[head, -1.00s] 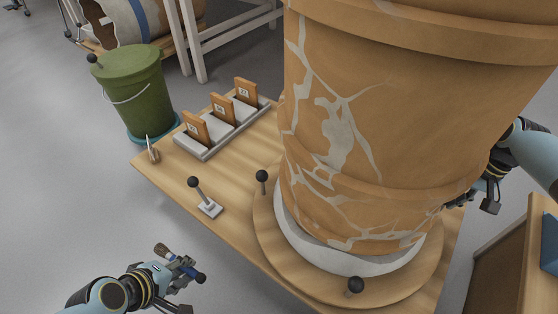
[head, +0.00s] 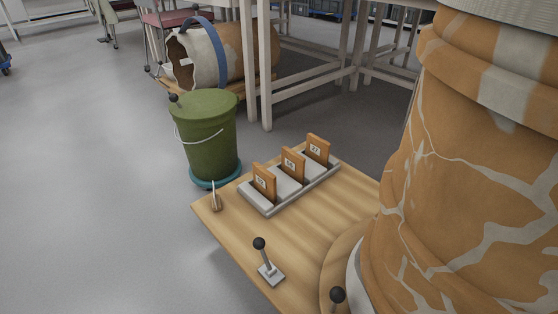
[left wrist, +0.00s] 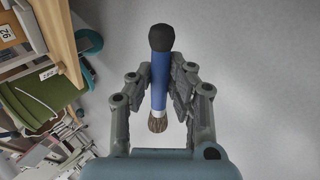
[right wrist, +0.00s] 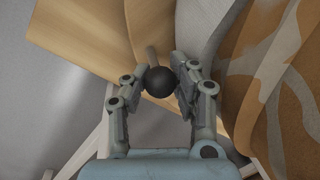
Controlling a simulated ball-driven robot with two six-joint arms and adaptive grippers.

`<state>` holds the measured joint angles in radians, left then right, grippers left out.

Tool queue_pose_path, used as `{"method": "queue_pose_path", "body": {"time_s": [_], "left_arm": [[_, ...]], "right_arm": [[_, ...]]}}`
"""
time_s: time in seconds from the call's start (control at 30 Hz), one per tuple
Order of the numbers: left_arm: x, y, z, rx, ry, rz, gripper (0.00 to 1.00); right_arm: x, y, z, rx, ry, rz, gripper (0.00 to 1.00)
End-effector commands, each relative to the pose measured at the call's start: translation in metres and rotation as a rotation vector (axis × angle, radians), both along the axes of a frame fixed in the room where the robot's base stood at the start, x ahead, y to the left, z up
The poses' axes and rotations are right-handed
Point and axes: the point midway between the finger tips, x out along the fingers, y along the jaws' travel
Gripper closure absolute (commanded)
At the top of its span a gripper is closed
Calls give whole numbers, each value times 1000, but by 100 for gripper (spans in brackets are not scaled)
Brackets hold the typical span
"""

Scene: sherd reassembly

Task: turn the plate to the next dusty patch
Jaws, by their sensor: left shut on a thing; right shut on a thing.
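The large orange-brown vessel with pale grey filled seams (head: 480,200) stands at the right of the head view, partly cut off. It rests on the round wooden plate (head: 338,262), of which only the left edge shows; a black knob (head: 337,295) stands on it. In the right wrist view my right gripper (right wrist: 161,70) is shut on a black ball knob (right wrist: 160,83) on a short stem, beside the vessel (right wrist: 285,90). In the left wrist view my left gripper (left wrist: 160,76) is shut on a blue-handled brush (left wrist: 159,82), bristles toward the palm. I cannot make out dust.
The wooden table (head: 235,230) carries a small black-knobbed lever (head: 262,250) and a grey rack (head: 260,205) with numbered orange tiles. A green lidded bucket (head: 210,140) stands on the floor beyond the table corner.

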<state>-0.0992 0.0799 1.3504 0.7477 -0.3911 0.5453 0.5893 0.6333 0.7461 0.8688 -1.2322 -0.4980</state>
Motion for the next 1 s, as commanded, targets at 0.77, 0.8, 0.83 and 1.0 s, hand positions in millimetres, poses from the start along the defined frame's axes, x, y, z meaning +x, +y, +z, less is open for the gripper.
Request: {"method": "queue_pose_path", "body": {"time_s": [0.77, 0.8, 0.83, 1.0], "left_arm": [[0, 0, 0, 0, 0, 0, 100], [0, 0, 0, 0, 0, 0, 100], [0, 0, 0, 0, 0, 0, 100], [0, 0, 0, 0, 0, 0, 100]], "right_arm": [[0, -1, 2, -1, -1, 1, 47], [0, -2, 5, -2, -1, 1, 47], [1, -2, 7, -3, -2, 2, 47], [0, -9, 34, -7, -1, 5, 47]]}}
